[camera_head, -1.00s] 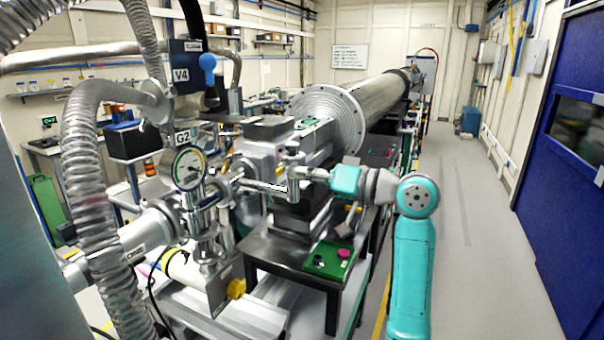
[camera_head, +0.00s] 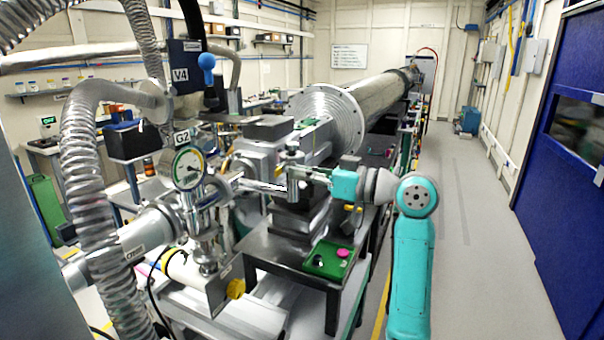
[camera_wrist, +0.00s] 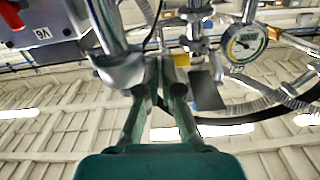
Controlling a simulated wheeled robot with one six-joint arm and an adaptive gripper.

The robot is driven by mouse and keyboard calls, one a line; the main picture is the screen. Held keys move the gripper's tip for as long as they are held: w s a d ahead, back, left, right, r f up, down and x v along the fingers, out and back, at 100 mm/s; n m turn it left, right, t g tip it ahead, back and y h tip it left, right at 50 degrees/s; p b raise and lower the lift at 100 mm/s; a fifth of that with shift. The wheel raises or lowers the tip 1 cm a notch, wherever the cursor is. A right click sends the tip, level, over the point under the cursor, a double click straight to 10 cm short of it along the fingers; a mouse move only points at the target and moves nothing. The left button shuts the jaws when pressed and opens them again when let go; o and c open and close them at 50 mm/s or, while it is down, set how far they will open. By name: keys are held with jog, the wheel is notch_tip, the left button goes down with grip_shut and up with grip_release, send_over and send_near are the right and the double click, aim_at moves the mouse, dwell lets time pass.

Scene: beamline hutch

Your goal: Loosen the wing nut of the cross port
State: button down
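The cross port is a silver pipe cross (camera_head: 207,215) with the G2 dial gauge (camera_head: 188,168) on it, left of centre in the head view. My gripper (camera_head: 243,185) reaches left from the teal wrist, its fingertip end close to the cross. In the wrist view my gripper (camera_wrist: 161,66) has its fingers drawn close together at the tips. A silver clamp-like part (camera_wrist: 121,72) is just left of the tips; I cannot tell whether they touch it. The gauge (camera_wrist: 244,42) shows at upper right. I cannot make out the wing nut or anything between the tips.
A ribbed hose (camera_head: 85,170) and the V4 valve (camera_head: 188,75) stand left and above. The floor (camera_head: 470,230) at right is clear.

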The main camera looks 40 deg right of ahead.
jog(key=c, duration=1.4)
grip_release()
jog(key=shift+o, duration=0.2)
